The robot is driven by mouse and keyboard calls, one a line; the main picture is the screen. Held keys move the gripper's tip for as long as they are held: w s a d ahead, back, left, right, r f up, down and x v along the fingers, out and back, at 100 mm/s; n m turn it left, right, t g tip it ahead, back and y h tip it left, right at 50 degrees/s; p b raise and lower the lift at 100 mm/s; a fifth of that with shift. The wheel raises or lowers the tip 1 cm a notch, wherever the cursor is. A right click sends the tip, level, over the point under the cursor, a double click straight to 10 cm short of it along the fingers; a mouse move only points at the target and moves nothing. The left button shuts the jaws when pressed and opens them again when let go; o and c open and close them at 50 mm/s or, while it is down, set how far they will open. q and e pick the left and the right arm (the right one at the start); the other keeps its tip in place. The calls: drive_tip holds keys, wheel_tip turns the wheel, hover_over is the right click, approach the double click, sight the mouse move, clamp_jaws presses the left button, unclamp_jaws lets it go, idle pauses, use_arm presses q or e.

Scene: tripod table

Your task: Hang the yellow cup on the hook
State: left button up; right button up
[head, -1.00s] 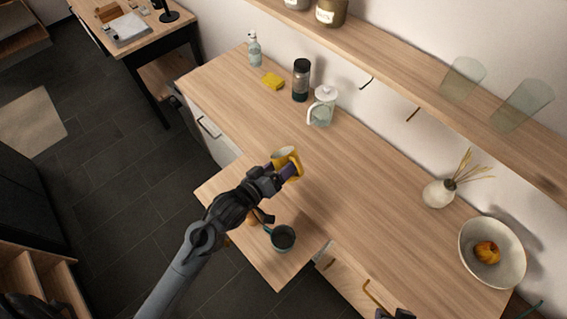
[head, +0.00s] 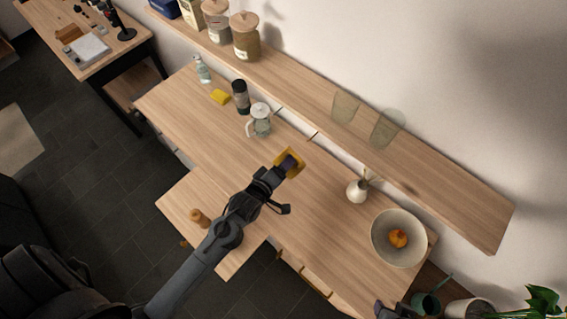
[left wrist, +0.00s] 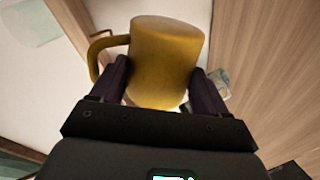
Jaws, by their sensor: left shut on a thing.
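The yellow cup (head: 293,158) is held by my left gripper (head: 284,168) above the counter in the head view. In the left wrist view the cup (left wrist: 166,62) sits between both fingers of the left gripper (left wrist: 163,90), with its handle to the left. A brownish hook (head: 312,137) shows under the front of the wall shelf, up and right of the cup and apart from it. A second hook (head: 279,109) is partly visible near the teapot. My right gripper (head: 396,310) shows only partly at the bottom edge; its jaws are unclear.
The wooden shelf (head: 420,190) overhangs the counter (head: 215,130) and holds two glasses (head: 387,128). A glass teapot (head: 260,120), dark bottle (head: 241,97), white vase (head: 357,190) and large bowl (head: 385,255) stand on the counter. A wooden grinder (head: 200,218) stands lower left.

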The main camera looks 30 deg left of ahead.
use_arm(q)
drive_tip(key=shift+w+d+b, duration=0.1)
drive_tip(key=shift+w+b, duration=0.35)
drive_tip(key=shift+w, duration=0.2)
drive_tip(key=w+d+b, duration=0.1)
drive_tip(key=w+b, duration=0.4)
drive_tip(key=w, duration=0.3)
drive_tip(key=shift+d+f, duration=0.2)
drive_tip(key=shift+f, duration=0.1)
drive_tip(key=shift+w+d+b, duration=0.15)
drive_tip(key=shift+w+b, duration=0.15)
drive_tip(key=shift+w, duration=0.15)
drive_tip(key=shift+f, duration=0.35)
drive_tip(key=shift+d+f, duration=0.1)
drive_tip(key=shift+f, duration=0.35)
